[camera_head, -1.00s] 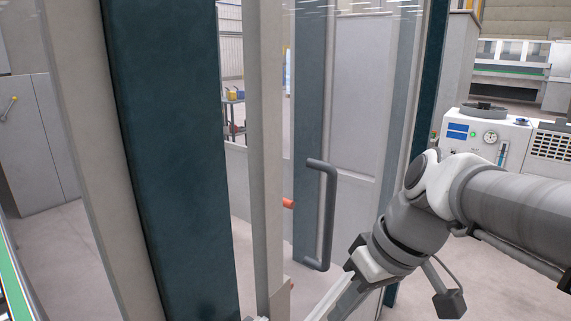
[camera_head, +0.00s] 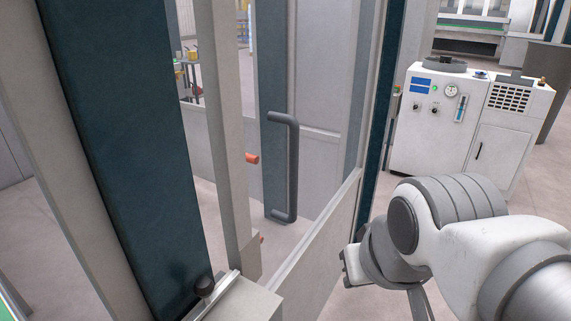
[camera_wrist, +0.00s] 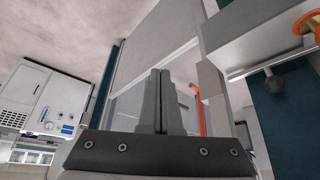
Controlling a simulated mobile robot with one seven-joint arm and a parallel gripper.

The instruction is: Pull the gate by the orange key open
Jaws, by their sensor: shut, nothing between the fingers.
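The gate (camera_head: 322,240) has a light grey lower panel and rail, with what looks like a clear upper part. A dark grey bar handle (camera_head: 291,168) stands upright in line with it. The orange key (camera_head: 252,158) sticks out beside the light grey post, left of the handle. An orange piece also shows in the wrist view (camera_wrist: 199,108), right of my fingers. My gripper (camera_wrist: 160,85) is shut and empty. In the head view my wrist is right of the gate, apart from the handle; my fingertips are hard to make out there. I cannot tell whether the gate is ajar.
A dark teal column (camera_head: 130,160) and the light post (camera_head: 222,130) stand at the left. A black knob (camera_head: 204,286) sits on a ledge at the front. A white machine cabinet (camera_head: 435,125) stands behind my arm. Floor is bare between gate and cabinet.

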